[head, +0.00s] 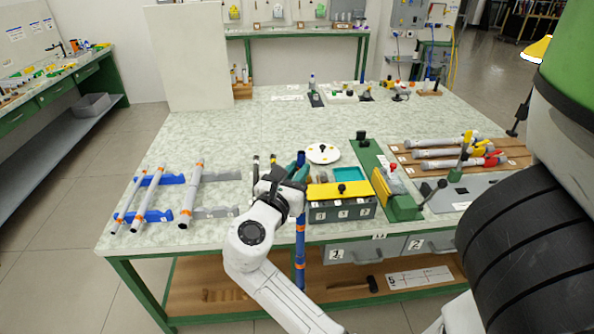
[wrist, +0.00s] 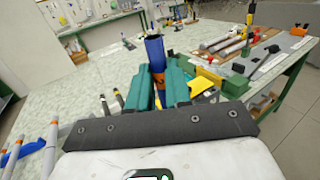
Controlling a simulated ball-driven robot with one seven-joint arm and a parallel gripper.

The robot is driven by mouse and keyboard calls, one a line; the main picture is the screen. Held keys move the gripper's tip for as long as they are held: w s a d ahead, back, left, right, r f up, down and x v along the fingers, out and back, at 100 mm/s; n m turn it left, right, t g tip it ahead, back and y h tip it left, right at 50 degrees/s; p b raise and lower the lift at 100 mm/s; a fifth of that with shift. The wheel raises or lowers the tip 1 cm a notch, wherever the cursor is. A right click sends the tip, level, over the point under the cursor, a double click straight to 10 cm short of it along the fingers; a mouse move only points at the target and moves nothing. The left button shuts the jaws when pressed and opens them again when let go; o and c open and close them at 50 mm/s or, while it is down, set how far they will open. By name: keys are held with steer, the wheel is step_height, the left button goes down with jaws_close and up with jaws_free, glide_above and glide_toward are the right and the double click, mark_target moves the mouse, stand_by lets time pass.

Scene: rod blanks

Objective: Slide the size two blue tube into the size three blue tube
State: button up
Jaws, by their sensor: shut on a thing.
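A long blue tube (head: 300,244) with orange bands stands upright in my gripper (head: 296,180), in front of the table's front edge. Its lower end hangs below the tabletop, in front of the drawers. In the wrist view the blue tube (wrist: 155,52) rises between the green fingers of my gripper (wrist: 158,82), which are shut on it. Its open upper end shows a dark hollow. My gripper and wrist hide part of the tube in the head view. I cannot tell its size, or whether one tube or two are in it.
Grey tubes (head: 190,196) with orange bands lie on cradles at the left. A grey box (head: 342,211) with a yellow lid stands just right of my gripper. Grey tubes (head: 438,152) lie on a wooden rack at the right. The table's (head: 215,130) middle left is clear.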

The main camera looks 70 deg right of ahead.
steer(key=shift+f, duration=0.5)
steer(key=o, duration=0.9)
steer(key=shift+c, duration=0.2)
steer(key=w+a+b, duration=0.1)
steer(key=a+b, duration=0.1)
steer(key=a, duration=0.8)
steer(key=shift+w+a, duration=0.25)
steer(key=shift+a, duration=0.15)
